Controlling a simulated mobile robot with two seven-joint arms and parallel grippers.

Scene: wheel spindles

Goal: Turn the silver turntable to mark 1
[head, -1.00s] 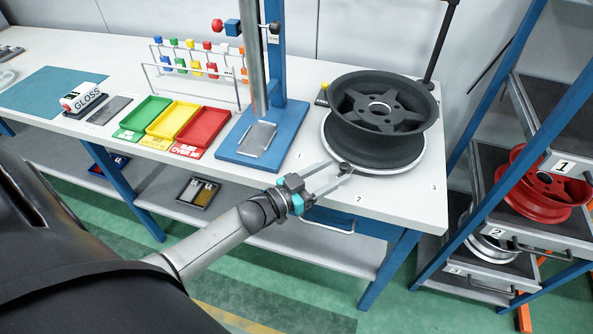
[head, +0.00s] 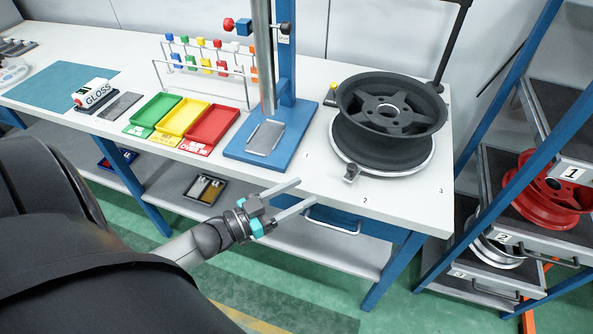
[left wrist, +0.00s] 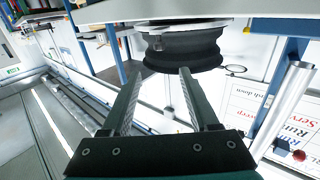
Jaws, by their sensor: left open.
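The silver turntable (head: 398,171) sits on the right end of the white bench under a black wheel (head: 385,150). Its small grey knob (head: 351,174) is at the front left rim, close to mark 2 (head: 365,200). Mark 1 (head: 306,155) is on the bench left of the turntable, and mark 3 (head: 441,190) is at the right. My left gripper (head: 306,191) is open and empty at the bench's front edge, left of the knob and apart from it. In the left wrist view the wheel (left wrist: 185,50) shows beyond the open fingers (left wrist: 158,70). My right gripper is not visible.
A blue press stand (head: 235,147) with a vertical post is left of the turntable. Red (head: 212,126), yellow and green trays lie further left. A dark upright post (head: 446,50) stands behind the wheel. A rack with wheels (head: 550,185) is at the right.

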